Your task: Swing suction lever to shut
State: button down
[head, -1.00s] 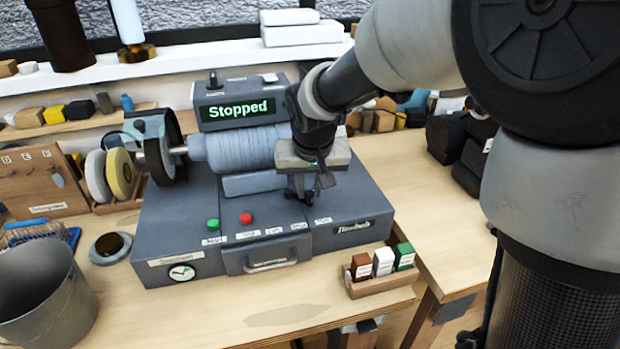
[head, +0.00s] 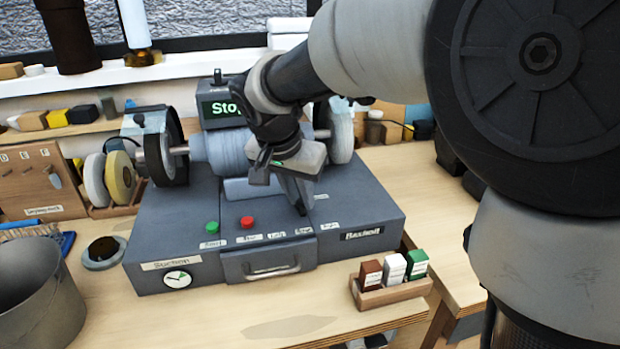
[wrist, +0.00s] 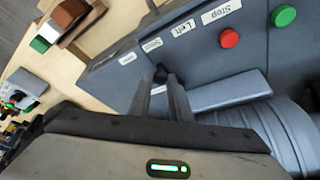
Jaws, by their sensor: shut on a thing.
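The suction lever shows only as a small dark knob (wrist: 160,73) between my fingertips in the wrist view. It stands on the grey grinder's top, close to two small labels whose words I cannot read surely. My gripper (wrist: 163,82) is shut on this lever.
A green button (head: 212,228) and a red button (head: 247,222) sit left of my gripper. A rack of small boxes (head: 395,288) stands before the grinder's right corner. A metal bucket (head: 40,300) is at lower left. The front bench strip is mostly clear.

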jog(key=shift+s+a+m, duration=0.1)
jog(key=shift+a+m, duration=0.2)
jog(key=shift+m, duration=0.3)
jog(key=c, duration=1.6)
grip_release()
jog(key=shift+c, duration=0.2)
jog(key=shift+r, duration=0.15)
jog(key=p+v, duration=0.3)
jog(key=v, duration=1.4)
jog(key=shift+a, duration=0.35)
jog(key=shift+r, duration=0.1)
